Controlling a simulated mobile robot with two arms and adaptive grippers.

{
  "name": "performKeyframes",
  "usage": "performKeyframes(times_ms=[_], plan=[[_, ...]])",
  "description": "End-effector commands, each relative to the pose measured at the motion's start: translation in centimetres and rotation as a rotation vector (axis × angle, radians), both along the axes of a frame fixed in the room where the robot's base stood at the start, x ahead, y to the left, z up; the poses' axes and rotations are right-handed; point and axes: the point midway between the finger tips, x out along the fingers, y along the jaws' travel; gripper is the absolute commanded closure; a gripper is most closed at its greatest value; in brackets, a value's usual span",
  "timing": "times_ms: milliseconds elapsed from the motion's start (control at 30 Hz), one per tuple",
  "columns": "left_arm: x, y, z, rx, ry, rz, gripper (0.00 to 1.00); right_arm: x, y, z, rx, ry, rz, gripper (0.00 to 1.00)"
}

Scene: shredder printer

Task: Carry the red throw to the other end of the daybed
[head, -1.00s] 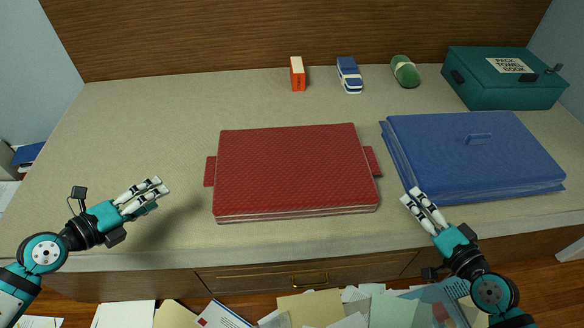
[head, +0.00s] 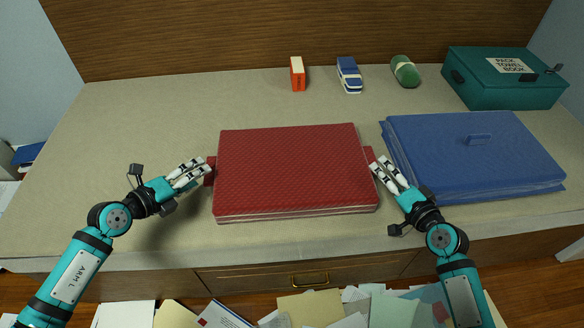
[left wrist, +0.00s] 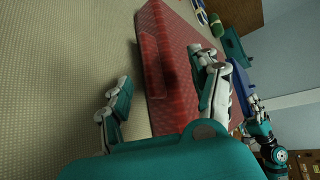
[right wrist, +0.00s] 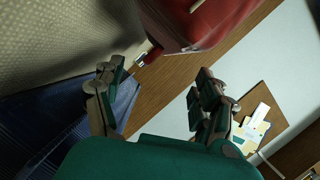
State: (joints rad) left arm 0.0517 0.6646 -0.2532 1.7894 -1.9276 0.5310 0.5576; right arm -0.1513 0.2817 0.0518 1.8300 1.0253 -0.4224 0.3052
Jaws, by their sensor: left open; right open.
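The red throw (head: 292,170) lies folded flat in the middle of the daybed (head: 150,110), with a red tab at its left and right ends. My left gripper (head: 207,165) is open at the left tab; in the left wrist view the tab (left wrist: 152,65) shows ahead, between the open fingers (left wrist: 165,90). In the right wrist view a corner of the throw (right wrist: 190,22) shows ahead of the open fingers (right wrist: 158,85). I cannot tell whether either gripper touches the throw.
A folded blue throw (head: 470,150) lies just right of the red one. A teal box (head: 505,85), a red-orange box (head: 297,75), a blue-and-white item (head: 349,75) and a green roll (head: 405,70) stand behind. The daybed's left end is clear. Papers (head: 310,305) lie on the floor in front.

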Motion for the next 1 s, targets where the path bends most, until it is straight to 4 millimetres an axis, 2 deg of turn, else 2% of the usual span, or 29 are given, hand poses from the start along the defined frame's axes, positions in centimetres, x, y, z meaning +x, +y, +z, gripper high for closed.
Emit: performKeyframes(times_ms=[100,300,733,1000], plan=[[1.7,-1.2,-0.7,-0.002,-0.002,0.001,0.37,2.1,0.7,-0.4,0.004,-0.001,0.0,0.27],[3.5,-2.5,-1.6,-0.001,-0.001,0.001,0.37,4.3,1.4,-0.9,0.001,-0.001,-0.001,0.27],[4.0,-2.9,-2.0,0.001,0.0,0.001,0.37,5.0,1.6,-1.1,0.0,0.0,0.0,0.27],[4.0,-2.8,-2.0,0.001,0.001,0.001,0.71,5.0,1.6,-1.1,0.0,0.0,0.0,0.61]])
